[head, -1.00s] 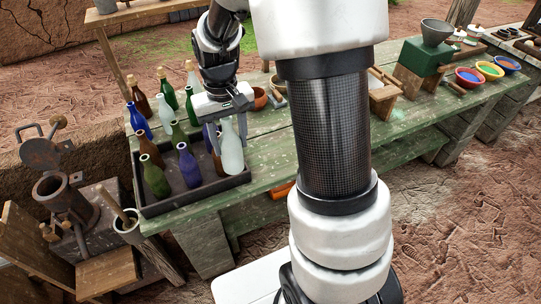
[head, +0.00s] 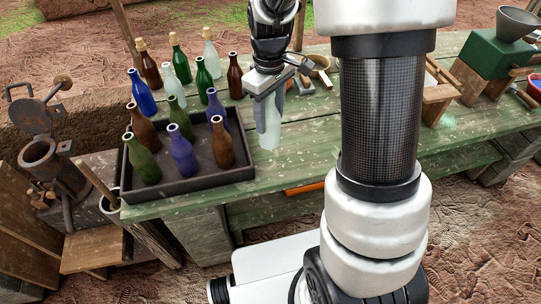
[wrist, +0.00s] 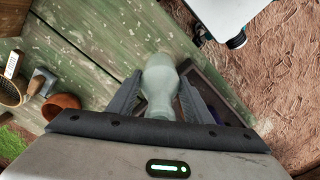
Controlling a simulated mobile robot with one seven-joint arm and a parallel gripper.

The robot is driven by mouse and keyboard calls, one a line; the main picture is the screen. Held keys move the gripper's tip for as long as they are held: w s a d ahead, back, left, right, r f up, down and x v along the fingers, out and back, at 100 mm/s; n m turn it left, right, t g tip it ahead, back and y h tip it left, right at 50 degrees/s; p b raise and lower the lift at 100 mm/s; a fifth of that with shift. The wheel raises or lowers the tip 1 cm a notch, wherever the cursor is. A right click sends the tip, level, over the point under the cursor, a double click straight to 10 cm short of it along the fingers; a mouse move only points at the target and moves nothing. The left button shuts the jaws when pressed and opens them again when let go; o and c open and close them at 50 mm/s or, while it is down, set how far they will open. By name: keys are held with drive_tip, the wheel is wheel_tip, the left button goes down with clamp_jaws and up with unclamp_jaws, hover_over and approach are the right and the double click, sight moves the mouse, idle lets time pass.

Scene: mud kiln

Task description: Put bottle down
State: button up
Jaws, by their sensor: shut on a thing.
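A pale whitish-green bottle (head: 269,132) is upright in my gripper (head: 268,100), whose fingers are shut around its upper part. It is just right of the dark tray (head: 205,187), outside its rim, over the green wooden table (head: 318,150). Its base looks at or very near the tabletop; I cannot tell whether it touches. In the wrist view the pale bottle (wrist: 160,76) shows between both fingers, with its neck towards the palm.
The tray holds several bottles, including a brown one (head: 222,144) near the held bottle. More bottles stand behind the tray, including a brown one (head: 234,76). A sieve (head: 318,64) lies farther back. The table right of the held bottle is clear.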

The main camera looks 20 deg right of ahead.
sight(270, 138)
wheel_tip(270, 138, down, 8)
drive_tip(key=shift+f+b, duration=0.1)
drive_tip(key=shift+b, duration=0.2)
drive_tip(key=shift+f, duration=0.1)
drive_tip(key=shift+f, duration=0.2)
drive_tip(key=o, duration=1.2)
drive_tip(key=shift+r, duration=0.1)
drive_tip(key=shift+r, duration=0.1)
